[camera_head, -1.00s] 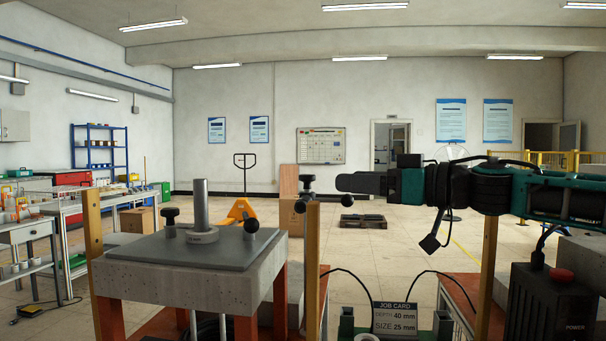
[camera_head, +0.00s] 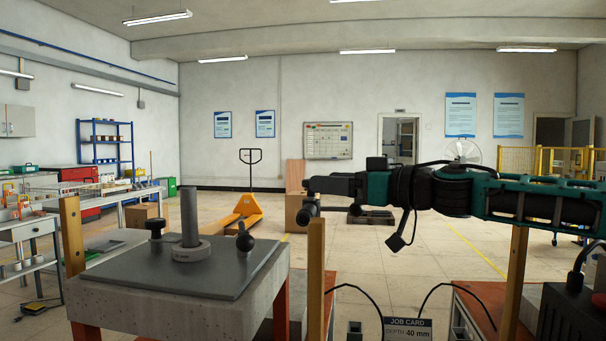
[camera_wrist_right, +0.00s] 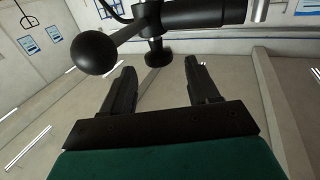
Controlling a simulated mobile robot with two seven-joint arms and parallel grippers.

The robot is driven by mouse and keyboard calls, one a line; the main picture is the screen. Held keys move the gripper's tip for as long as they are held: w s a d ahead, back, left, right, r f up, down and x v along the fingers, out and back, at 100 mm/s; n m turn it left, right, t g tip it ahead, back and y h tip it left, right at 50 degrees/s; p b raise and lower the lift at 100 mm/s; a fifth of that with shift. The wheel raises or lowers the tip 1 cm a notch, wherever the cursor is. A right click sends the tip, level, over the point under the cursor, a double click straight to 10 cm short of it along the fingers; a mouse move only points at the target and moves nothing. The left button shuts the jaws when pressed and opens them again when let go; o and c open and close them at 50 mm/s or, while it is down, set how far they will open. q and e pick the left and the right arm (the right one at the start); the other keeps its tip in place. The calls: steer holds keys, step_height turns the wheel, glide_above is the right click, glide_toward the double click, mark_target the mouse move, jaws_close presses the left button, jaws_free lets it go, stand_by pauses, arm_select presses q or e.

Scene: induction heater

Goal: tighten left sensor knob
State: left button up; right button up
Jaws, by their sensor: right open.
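Two dark knobs sit on the grey plate (camera_head: 180,268) in the head view: a flat-topped left knob (camera_head: 156,227) and a round right knob (camera_head: 244,240), with a steel post (camera_head: 189,218) between them. Another dark knobbed part (camera_head: 304,217) shows above a wooden upright, just below my right gripper (camera_head: 312,184). Which knob is the left sensor knob is not clear. In the right wrist view my right gripper (camera_wrist_right: 160,68) is open, with a ball knob (camera_wrist_right: 94,52), a small black knob (camera_wrist_right: 157,55) and a dark rod (camera_wrist_right: 200,14) ahead of its fingers. Nothing is held. My left gripper is out of view.
Wooden uprights (camera_head: 315,270) stand beside the heater table (camera_head: 180,310). A job card (camera_head: 408,328) and black cables are at the bottom middle. A dark box (camera_head: 575,310) is at the bottom right.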

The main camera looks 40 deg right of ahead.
steer(key=p+x, duration=0.2)
steer(key=x, duration=0.2)
steer(key=shift+w+r, duration=0.1)
steer(key=shift+w, duration=0.1)
steer(key=shift+w+a+p, duration=0.25)
steer(key=shift+w+p, duration=0.3)
steer(key=shift+p, duration=0.2)
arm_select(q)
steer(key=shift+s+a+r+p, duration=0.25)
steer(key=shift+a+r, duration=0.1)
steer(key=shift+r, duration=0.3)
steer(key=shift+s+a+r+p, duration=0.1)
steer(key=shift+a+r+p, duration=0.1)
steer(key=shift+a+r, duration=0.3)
arm_select(e)
steer(key=shift+w+a, duration=0.1)
steer(key=shift+w, duration=0.45)
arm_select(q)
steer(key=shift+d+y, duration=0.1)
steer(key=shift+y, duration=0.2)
arm_select(e)
steer(key=c, duration=1)
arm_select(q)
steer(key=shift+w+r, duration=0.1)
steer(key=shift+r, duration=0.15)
arm_select(e)
steer(key=shift+o, duration=0.2)
